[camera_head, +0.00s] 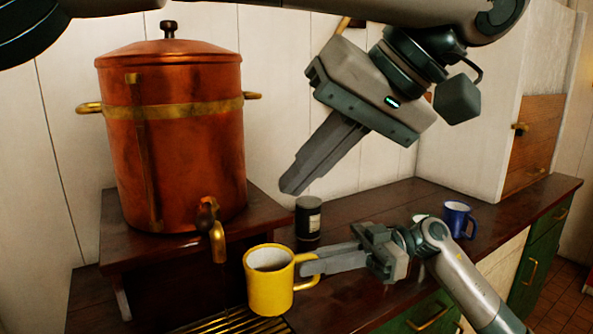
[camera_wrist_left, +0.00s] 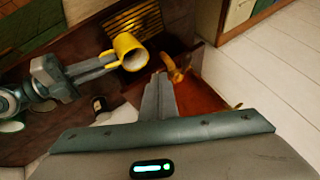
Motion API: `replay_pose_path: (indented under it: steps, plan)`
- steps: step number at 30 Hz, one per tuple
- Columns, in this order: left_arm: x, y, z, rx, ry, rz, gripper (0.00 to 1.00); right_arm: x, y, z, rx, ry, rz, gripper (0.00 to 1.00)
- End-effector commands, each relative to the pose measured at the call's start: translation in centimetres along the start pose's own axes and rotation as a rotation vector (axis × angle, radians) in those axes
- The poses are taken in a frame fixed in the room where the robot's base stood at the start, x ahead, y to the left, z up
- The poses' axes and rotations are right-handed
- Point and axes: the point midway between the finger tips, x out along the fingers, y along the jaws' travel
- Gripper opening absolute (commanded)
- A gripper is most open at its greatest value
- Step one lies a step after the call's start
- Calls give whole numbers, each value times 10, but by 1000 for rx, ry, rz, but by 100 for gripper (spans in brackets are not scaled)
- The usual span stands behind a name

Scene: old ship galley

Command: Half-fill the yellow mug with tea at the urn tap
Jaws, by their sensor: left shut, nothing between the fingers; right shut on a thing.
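The yellow mug (camera_head: 269,287) is upright beside and a little to the right of the urn's tap spout, near the drip grate. My right gripper (camera_head: 310,266) is shut on its handle. The mug also shows in the left wrist view (camera_wrist_left: 130,52), its inside pale; I cannot tell whether it holds any tea. The copper urn (camera_head: 180,150) stands on a raised wooden stand, and its brass tap (camera_head: 217,240) points down; the tap is also in the left wrist view (camera_wrist_left: 177,72). My left gripper (camera_head: 290,188) is shut and empty, in the air right of the urn and above the mug.
A dark jar (camera_head: 308,218) with a label stands behind the mug. A blue mug (camera_head: 458,220) is further right on the counter. A slatted drip grate (camera_head: 235,324) is set below the tap. The wooden stand (camera_head: 120,245) rises at the left.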

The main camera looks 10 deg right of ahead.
Motion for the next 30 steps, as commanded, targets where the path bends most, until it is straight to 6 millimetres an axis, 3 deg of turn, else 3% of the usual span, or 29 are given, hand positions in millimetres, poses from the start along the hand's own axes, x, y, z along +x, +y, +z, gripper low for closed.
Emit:
replay_pose_path:
  steps: [15, 21, 30]
  plan:
    - [85, -3, 0, -1, -1, -1, 0, 0, 0, -1, -1, 2, 0, 0]
    - [91, -28, -2, -1, -1, 1, 0, 0, 0, -1, -1, 2, 0, 0]
    - [95, -38, -3, 1, -1, 1, 0, 0, 0, -1, -1, 2, 0, 0]
